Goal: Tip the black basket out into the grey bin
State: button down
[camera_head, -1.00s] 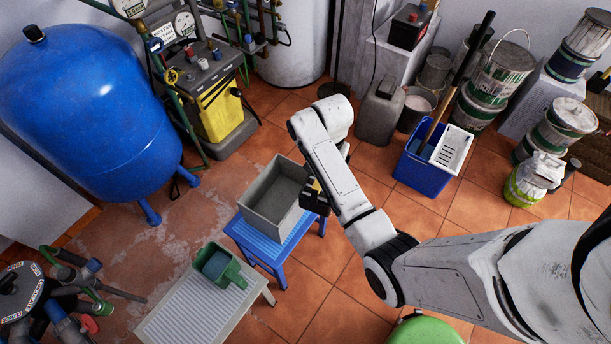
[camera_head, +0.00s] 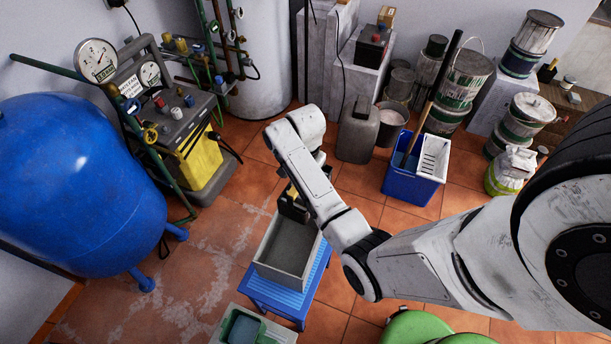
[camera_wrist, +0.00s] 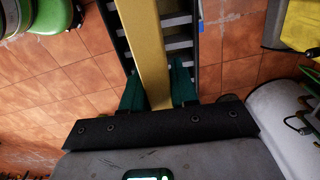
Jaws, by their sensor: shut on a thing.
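The black basket (camera_head: 293,208) hangs from my gripper at the far end of the grey bin in the head view. It overlaps the bin's rim there, and I cannot tell whether they touch. The open grey bin (camera_head: 286,247) stands on a small blue stool (camera_head: 277,298), its visible inside bare. In the wrist view my gripper (camera_wrist: 160,88) has green fingers shut on the basket's yellow handle (camera_wrist: 150,45). The basket's black slatted body (camera_wrist: 180,35) shows behind the handle. Its contents are hidden. My arm hides part of it in the head view.
A pale stool with a green container (camera_head: 245,328) stands close in front of the bin. A blue tank (camera_head: 85,190) and a yellow-sided machine (camera_head: 200,160) are at left. A grey canister (camera_head: 357,135) and blue bucket (camera_head: 412,175) stand behind at right.

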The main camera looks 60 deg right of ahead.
jog(key=shift+w, duration=0.1)
jog(key=shift+a+f+h+b, duration=0.15)
jog(key=shift+f+h+b, duration=0.35)
jog(key=shift+f, duration=0.3)
jog(key=shift+a+f+h+b, duration=0.15)
jog(key=shift+f+h+b, duration=0.15)
jog(key=shift+f+b, duration=0.4)
jog(key=shift+a+r+h, duration=0.3)
jog(key=shift+a+h, duration=0.2)
jog(key=shift+h, duration=0.35)
jog(key=shift+a+r+h, duration=0.3)
jog(key=shift+a+h, duration=0.15)
jog(key=shift+h, duration=0.4)
jog(key=shift+a+r+h, duration=0.2)
jog(key=shift+a+h, duration=0.4)
jog(key=shift+h, duration=0.3)
jog(key=shift+a+r+h, duration=0.1)
jog(key=shift+a+h, duration=0.5)
jog(key=shift+h, duration=0.2)
